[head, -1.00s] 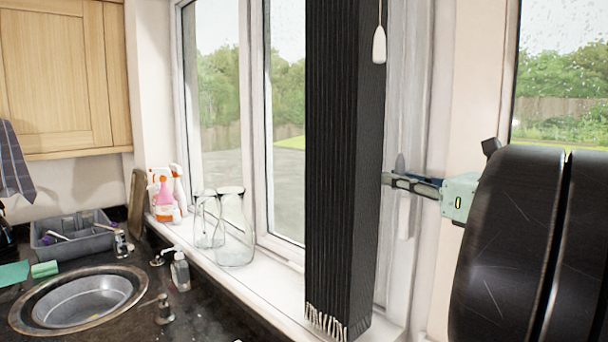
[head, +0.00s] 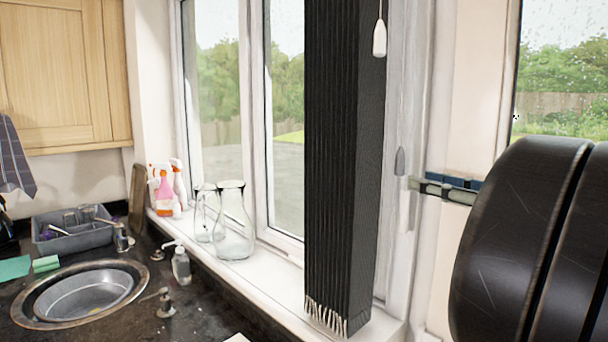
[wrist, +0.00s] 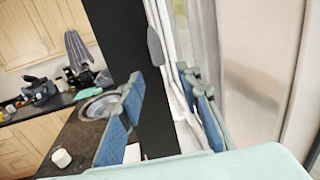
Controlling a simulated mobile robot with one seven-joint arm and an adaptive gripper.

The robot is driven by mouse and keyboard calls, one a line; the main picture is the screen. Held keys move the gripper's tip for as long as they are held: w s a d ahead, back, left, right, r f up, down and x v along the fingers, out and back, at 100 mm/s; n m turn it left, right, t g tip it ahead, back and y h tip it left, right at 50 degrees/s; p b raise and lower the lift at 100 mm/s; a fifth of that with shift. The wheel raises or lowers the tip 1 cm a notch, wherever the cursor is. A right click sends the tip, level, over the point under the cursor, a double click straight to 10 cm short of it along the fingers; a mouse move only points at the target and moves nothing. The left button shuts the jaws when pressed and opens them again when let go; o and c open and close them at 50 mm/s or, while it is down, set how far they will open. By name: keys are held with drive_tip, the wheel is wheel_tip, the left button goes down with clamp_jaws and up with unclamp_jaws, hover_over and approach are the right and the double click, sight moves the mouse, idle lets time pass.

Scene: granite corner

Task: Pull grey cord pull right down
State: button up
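The grey cord pull (head: 400,161) hangs beside the right window frame, to the right of the dark blind. It also shows in the wrist view (wrist: 155,46), hanging upper centre, ahead of the fingertips. My gripper (head: 412,184) is just below and to the right of the grey pull in the head view. In the wrist view my gripper (wrist: 160,78) has its two blue-padded fingers spread apart, with nothing held between them. A gap shows between the pull and the fingers; its depth is hard to tell. My dark arm link hides the gripper's body in the head view.
A white cord pull (head: 379,39) hangs in front of the gathered dark blind (head: 345,170). Glass jugs (head: 232,222) and spray bottles (head: 165,190) stand on the sill. The sink (head: 80,294) is at lower left.

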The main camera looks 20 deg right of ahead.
drive_tip(key=v, duration=0.5)
idle(0.3)
